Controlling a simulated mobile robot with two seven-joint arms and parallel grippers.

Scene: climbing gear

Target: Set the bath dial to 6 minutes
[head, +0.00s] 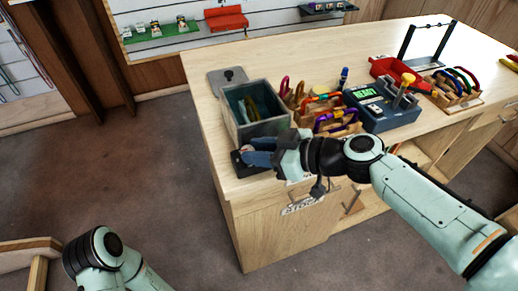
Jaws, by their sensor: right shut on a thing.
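The bath (283,128) is a grey open-topped tank near the front left corner of the wooden bench, with something greenish and yellow inside. A low black control base (241,168) sits in front of it at the bench edge. My right gripper (244,153) reaches in from the right, low against the front of the bath and over this base, with its blue fingers shut on a small part there, apparently the dial. The fingers hide most of the dial, and its marks and setting cannot be read. Only a link of my left arm shows at the lower left; its gripper is out of view.
A grey plate with a black knob (229,75) lies behind the bath. The bench's back middle is clear.

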